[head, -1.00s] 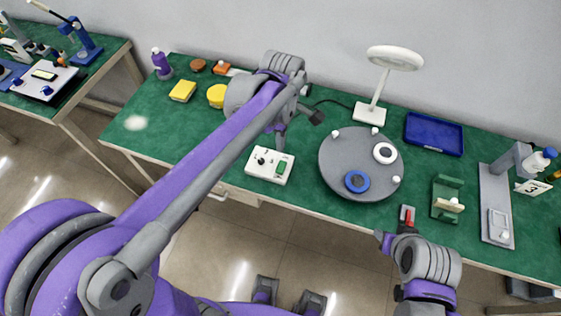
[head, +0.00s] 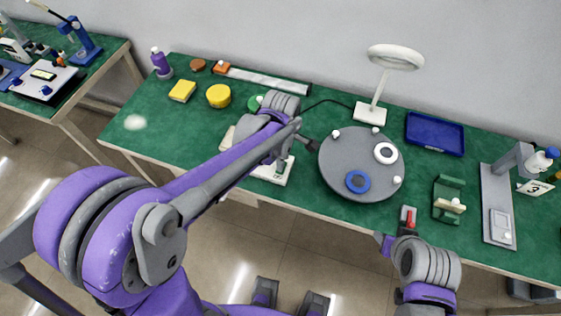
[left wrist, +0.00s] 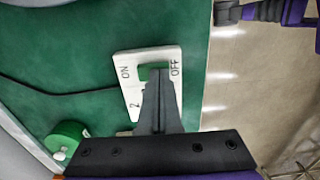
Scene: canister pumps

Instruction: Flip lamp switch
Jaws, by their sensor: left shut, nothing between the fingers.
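The switch box (head: 270,178) is a white plate near the table's front edge, partly covered by my left arm. The left wrist view shows its ON and OFF marks, a "2" and a green rocker (left wrist: 145,73). My left gripper (left wrist: 157,82) is shut and empty, its tips over the rocker; I cannot tell whether they touch. It also shows from above in the head view (head: 281,160). The lamp (head: 395,57) has a white ring head and stands at the back on a white base. My right gripper (head: 405,228) is at the front right, its fingers unclear.
A grey turntable (head: 345,160) with blue and white rings stands right of the box. A green disc (left wrist: 66,140) lies behind it. A dark cable (left wrist: 60,92) runs from the box. A blue tray (head: 435,134) and green holder (head: 448,190) are further right.

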